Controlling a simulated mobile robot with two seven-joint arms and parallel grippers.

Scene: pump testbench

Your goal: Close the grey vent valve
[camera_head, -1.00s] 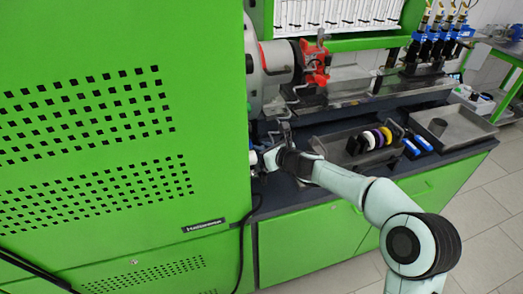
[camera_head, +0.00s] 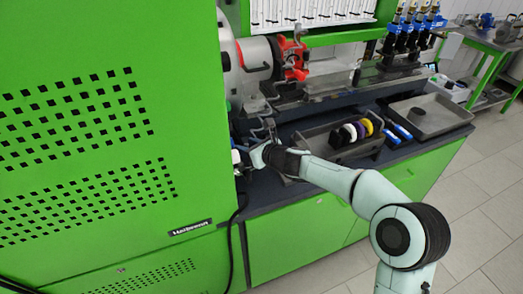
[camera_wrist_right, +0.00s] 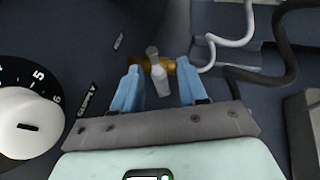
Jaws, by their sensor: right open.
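The grey vent valve (camera_wrist_right: 160,83) shows in the right wrist view as a small light-grey lever on a brass fitting (camera_wrist_right: 168,66). The lever points toward the gripper base. My right gripper (camera_wrist_right: 158,75) is open, with one blue finger on each side of the lever; I cannot tell whether either touches it. In the head view my right gripper (camera_head: 258,156) is low at the bench's left end, beside the green cabinet. The valve cannot be made out there. My left gripper is out of view.
A black dial with a white knob (camera_wrist_right: 25,123) lies left of the gripper. A pale hose (camera_wrist_right: 235,42) and a dark hose (camera_wrist_right: 287,40) run on the right. The green cabinet (camera_head: 110,140) bounds the left. A grey tray (camera_head: 430,116) stands farther right.

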